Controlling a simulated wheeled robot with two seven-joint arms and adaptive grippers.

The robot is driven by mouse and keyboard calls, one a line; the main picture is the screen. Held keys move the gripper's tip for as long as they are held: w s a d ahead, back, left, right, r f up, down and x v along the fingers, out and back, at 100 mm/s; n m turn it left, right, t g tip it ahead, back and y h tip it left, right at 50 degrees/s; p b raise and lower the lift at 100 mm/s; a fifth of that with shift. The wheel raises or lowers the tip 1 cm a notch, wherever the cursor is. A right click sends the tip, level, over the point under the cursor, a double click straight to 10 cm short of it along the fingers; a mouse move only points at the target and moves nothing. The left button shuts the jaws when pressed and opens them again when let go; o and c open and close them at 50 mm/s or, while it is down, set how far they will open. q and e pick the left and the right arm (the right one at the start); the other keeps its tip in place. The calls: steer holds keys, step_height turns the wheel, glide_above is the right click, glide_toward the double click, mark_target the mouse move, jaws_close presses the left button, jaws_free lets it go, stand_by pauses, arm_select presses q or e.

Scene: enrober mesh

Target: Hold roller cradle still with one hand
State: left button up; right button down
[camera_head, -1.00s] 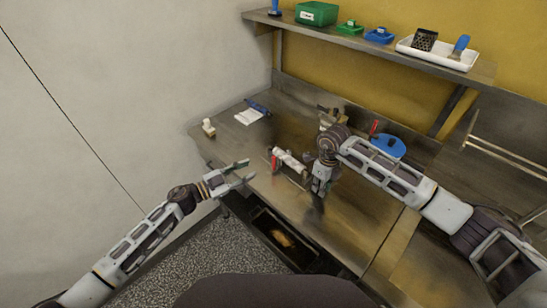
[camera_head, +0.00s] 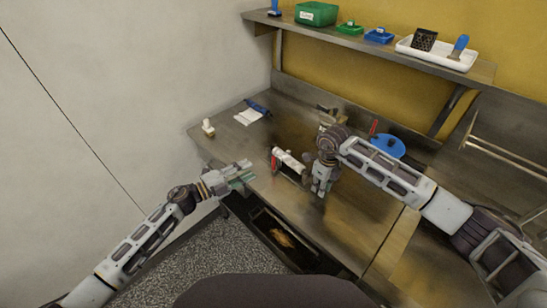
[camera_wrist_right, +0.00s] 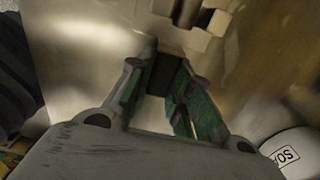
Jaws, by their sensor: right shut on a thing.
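The roller cradle, with a white roller (camera_head: 289,160) and a red part (camera_head: 274,161) at its left end, stands on the steel table. My right gripper (camera_head: 319,188) is just right of it, pointing down. In the right wrist view, my right gripper's green-lined fingers (camera_wrist_right: 164,80) close on a small dark block (camera_wrist_right: 163,74); I cannot tell whether that block belongs to the cradle. My left gripper (camera_head: 247,172) is left of the cradle and apart from it, near the table's front edge. Its fingers look close together, and their gap is unclear.
A white cloth or paper (camera_head: 247,117) and a small whitish block (camera_head: 208,127) lie at the table's left. A blue round item (camera_head: 388,146) lies behind my right arm. A shelf (camera_head: 370,46) with boxes and a white tray (camera_head: 437,52) runs above. An open bay (camera_head: 285,240) lies below the front edge.

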mark_target(273, 157)
arm_select(q)
steer(key=m, duration=2.1)
steer(key=shift+m, duration=0.3)
steer(key=shift+w, duration=0.1)
stand_by(0.5)
steer(key=shift+x, duration=5.9)
jaws_close()
